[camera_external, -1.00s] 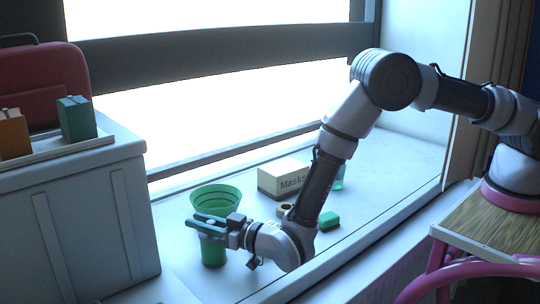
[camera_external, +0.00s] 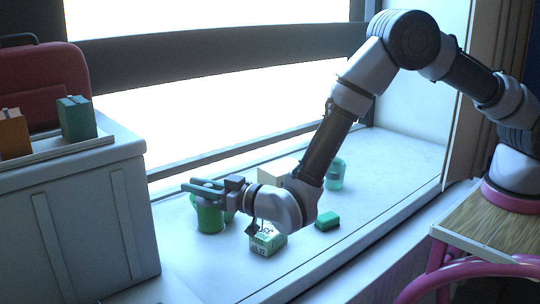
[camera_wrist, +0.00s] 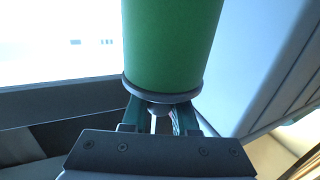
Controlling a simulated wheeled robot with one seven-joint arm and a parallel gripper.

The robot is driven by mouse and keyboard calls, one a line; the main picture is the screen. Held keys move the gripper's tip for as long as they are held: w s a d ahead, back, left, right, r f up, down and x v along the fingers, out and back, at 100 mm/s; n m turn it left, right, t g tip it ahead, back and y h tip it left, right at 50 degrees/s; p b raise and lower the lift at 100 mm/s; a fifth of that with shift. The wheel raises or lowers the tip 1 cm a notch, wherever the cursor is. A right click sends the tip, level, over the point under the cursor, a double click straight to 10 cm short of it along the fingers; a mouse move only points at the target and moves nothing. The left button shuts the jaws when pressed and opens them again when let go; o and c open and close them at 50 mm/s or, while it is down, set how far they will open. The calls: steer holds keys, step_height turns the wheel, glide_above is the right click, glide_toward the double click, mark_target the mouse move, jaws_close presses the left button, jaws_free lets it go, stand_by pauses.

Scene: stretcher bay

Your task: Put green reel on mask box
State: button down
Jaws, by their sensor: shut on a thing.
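My gripper (camera_external: 205,189) is shut on the green reel (camera_external: 209,217), which hangs below the fingers above the windowsill. In the wrist view the reel (camera_wrist: 172,45) is a large green cylinder with a dark grey rim, between the fingers (camera_wrist: 160,115). The pale mask box (camera_external: 272,174) stands on the sill to the right of my gripper. My arm hides part of it, and its label is not readable now. Nothing can be seen resting on its visible top.
A green flared pot (camera_external: 231,215) stands behind the reel, mostly hidden. A green-and-white carton (camera_external: 267,242), a green block (camera_external: 328,221) and a translucent green cup (camera_external: 336,174) stand on the sill (camera_external: 385,165). A grey cabinet (camera_external: 75,220) is at left.

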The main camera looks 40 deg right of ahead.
steer(key=shift+r, duration=0.3)
steer(key=w+d+r+m+h, duration=0.3)
steer(key=w+d+h, duration=0.2)
steer(key=d, duration=0.8)
steer(key=w+d+r+m+h, duration=0.35)
steer(key=w+d+h, duration=0.2)
steer(key=d, duration=0.75)
steer(key=w+d+r+m+h, duration=0.2)
steer(key=w+d+m+h, duration=0.25)
steer(key=d, duration=0.85)
step_height(320, 180, down, 10)
steer(key=d+g+h, duration=0.1)
steer(key=shift+w+d+r, duration=0.15)
steer(key=shift+w+d, duration=0.2)
steer(key=shift+w, duration=0.05)
steer(key=c, duration=0.7)
jaws_free()
